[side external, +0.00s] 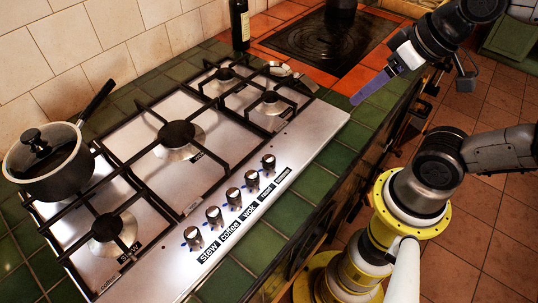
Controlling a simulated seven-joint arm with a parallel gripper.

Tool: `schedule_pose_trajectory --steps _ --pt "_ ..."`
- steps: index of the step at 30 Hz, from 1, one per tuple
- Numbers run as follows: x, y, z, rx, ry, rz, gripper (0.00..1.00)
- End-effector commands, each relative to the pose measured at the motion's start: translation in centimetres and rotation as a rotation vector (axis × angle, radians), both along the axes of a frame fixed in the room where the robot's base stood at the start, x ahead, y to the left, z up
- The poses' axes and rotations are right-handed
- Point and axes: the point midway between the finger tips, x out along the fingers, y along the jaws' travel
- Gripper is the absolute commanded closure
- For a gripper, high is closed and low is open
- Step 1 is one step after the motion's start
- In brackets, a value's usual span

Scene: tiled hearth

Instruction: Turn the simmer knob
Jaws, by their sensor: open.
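A steel hob (325,122) has a row of several dark-topped knobs along its front edge, each with a black label beside it. The nearest labels read stew, coffee and wok. The two far labels are too small to read surely, so I cannot tell which of the fourth knob (252,180) and the far-end knob (268,163) is the simmer knob. My gripper (370,88) is open and empty, with bluish fingers pointing down-left. It appears beyond the hob's right end, apart from all the knobs.
A lidded pot (48,165) stands on the left rear burner, its handle pointing up-right. Black grates (165,128) rise above the hob. A dark bottle (240,25) stands behind. Green tiles (292,212) before the knobs are clear.

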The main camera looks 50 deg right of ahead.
Motion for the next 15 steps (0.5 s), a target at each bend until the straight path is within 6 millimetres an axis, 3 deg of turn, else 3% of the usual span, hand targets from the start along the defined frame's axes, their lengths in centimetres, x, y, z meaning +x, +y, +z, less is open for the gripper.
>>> schedule_pose_trajectory --steps 7,15 --pt "3.2 0.6 2.0 0.148 0.034 -0.259 0.29" --pt "9.1 3.2 1.3 0.245 0.186 -0.479 0.29"
